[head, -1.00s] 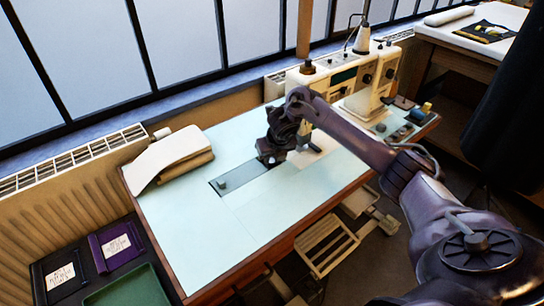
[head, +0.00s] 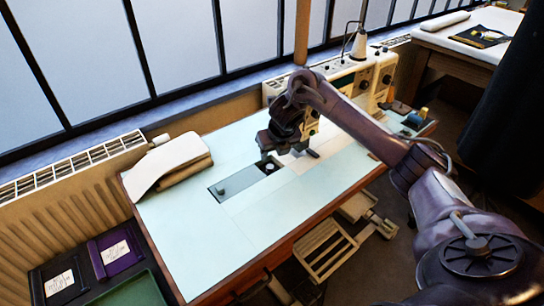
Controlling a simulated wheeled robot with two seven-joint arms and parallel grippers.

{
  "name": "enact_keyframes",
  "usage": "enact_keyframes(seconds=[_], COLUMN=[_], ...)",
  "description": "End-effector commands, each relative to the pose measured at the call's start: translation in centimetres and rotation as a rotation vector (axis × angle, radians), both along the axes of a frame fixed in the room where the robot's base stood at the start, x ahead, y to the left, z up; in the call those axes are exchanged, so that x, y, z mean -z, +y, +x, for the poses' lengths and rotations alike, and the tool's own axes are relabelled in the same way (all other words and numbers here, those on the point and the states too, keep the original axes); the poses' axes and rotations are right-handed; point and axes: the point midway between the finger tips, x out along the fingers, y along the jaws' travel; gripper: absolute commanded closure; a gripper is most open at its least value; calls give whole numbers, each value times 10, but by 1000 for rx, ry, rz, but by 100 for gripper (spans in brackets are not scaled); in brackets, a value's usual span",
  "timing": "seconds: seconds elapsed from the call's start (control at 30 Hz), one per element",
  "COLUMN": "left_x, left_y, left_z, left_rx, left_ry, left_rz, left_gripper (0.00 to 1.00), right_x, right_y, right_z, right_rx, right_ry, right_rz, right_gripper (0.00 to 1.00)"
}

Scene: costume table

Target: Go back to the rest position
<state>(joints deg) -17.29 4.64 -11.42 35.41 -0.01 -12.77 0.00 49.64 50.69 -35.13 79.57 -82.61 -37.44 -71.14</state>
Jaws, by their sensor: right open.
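My right gripper (head: 289,160) is open above the pale table (head: 215,245), near the right end of a dark grey inset plate (head: 235,184). I see nothing between its fingers. My right arm reaches in from the lower right and hides part of the sewing machine (head: 370,78) at the back of the table. Small round knobs stand on the inset plate. My left gripper is not in view.
Folded cloth (head: 172,160) lies at the table's back left. Dark and purple folders (head: 115,250) and a green tray (head: 135,291) are at lower left. A radiator (head: 62,205) and windows run behind. A dark drape hangs at right. The front left tabletop is clear.

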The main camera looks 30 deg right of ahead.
Motion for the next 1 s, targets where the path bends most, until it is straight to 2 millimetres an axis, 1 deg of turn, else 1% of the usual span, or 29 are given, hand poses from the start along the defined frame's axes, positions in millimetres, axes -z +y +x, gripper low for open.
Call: enact_keyframes(seconds=[0.1, 0.5, 0.57, 0.63, 0.7, 0.87, 1.0], left_x=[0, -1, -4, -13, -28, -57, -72], left_y=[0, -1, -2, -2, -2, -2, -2], left_z=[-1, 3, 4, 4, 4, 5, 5], left_rx=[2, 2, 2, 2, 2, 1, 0], left_ry=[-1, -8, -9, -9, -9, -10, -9], left_rz=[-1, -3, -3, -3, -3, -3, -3], left_gripper=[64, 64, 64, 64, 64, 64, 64], right_x=[-5, -5, -8, -18, -32, -61, -76], right_y=[1, 1, 1, 1, 1, 1, 1], right_z=[-2, -2, -2, -2, -2, -2, -3], right_rx=[-1, -1, -1, 0, -1, -1, -1], right_ry=[0, 1, 0, 0, 0, 0, 1], right_rz=[0, 0, 0, 1, 0, 0, 0], right_gripper=[55, 55, 55, 55, 55, 55, 55])
